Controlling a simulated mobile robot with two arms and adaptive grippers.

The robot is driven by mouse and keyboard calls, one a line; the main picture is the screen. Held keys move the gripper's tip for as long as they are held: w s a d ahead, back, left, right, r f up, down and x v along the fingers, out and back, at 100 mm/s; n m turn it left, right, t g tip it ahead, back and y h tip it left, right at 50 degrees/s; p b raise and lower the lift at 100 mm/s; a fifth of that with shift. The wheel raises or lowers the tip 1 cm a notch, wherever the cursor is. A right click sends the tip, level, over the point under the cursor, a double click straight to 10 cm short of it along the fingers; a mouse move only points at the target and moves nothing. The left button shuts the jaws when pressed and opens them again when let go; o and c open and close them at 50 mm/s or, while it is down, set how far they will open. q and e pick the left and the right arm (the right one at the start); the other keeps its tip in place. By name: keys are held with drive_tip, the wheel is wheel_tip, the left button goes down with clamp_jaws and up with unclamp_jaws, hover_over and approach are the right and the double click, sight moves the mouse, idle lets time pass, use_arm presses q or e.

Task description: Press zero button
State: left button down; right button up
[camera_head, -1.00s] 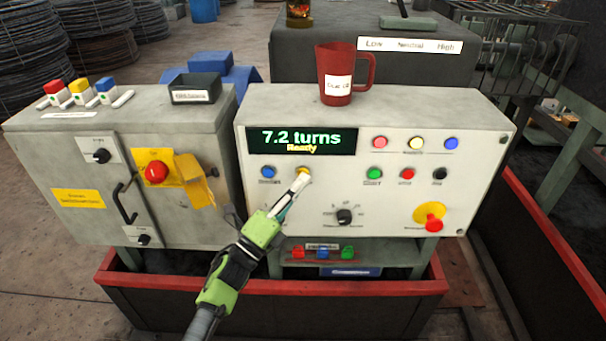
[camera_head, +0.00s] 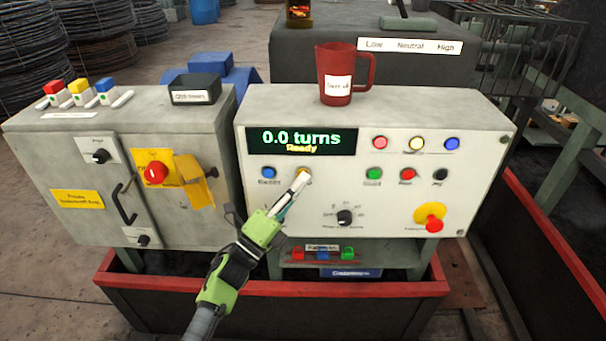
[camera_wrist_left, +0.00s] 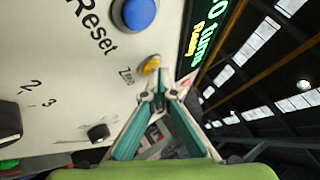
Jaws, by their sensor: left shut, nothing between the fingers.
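The yellow zero button (camera_head: 304,172) sits on the white control panel (camera_head: 400,210), under the display (camera_head: 301,141). The display reads "0.0 turns" and "Ready". My left gripper (camera_head: 299,182) is shut and empty, its fingertips at the lower edge of the button and partly covering it. In the left wrist view the yellow button (camera_wrist_left: 151,65), with its "Zero" label, shows just beyond the fingertips (camera_wrist_left: 162,92). I cannot tell whether they touch it. My right gripper is not in view.
A blue button (camera_head: 268,173) labelled "Reset" is left of the zero button. A black knob (camera_head: 344,217) is below right, and a red stop button (camera_head: 433,224) is farther right. A red mug (camera_head: 338,92) stands on the panel housing.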

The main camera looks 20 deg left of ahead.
use_arm(q)
drive_tip(key=shift+s+d, duration=0.15)
drive_tip(key=shift+s, duration=0.55)
drive_tip(key=s, duration=0.2)
drive_tip(key=s+d+p, duration=0.1)
drive_tip(key=s, duration=0.1)
drive_tip(key=shift+s+d+p, duration=0.2)
drive_tip(key=shift+s+p, duration=0.1)
drive_tip(key=shift+s, duration=0.1)
idle(0.4)
